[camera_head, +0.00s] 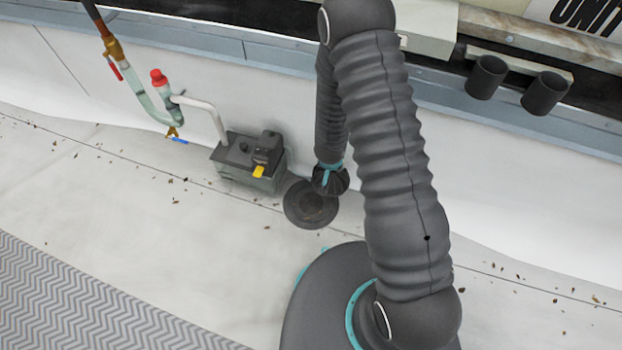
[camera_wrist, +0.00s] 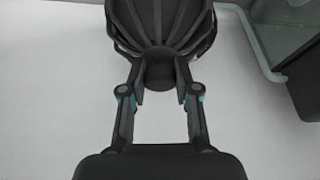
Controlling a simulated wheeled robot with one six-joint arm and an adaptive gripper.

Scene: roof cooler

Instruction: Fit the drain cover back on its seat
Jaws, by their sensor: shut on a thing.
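The drain cover is a black ribbed dome (camera_wrist: 165,22), shown at the top of the wrist view. My gripper (camera_wrist: 160,84) is shut on its narrow stem, one finger on each side. In the head view the cover (camera_head: 331,182) is below the end of my arm. It overlaps the upper right edge of the round dark drain seat (camera_head: 305,212) in the picture. Most of the seat shows uncovered to the left of the cover. I cannot tell the height of the cover above the seat. The seat cannot be made out in the wrist view.
A dark grey pump box (camera_head: 246,165) with a yellow part stands just left of the seat. Pale pipes with red and blue handles (camera_head: 163,105) are further left. A white wall is behind. Leaves are scattered on the pale roof, and a grey patterned mat (camera_head: 75,300) lies front left.

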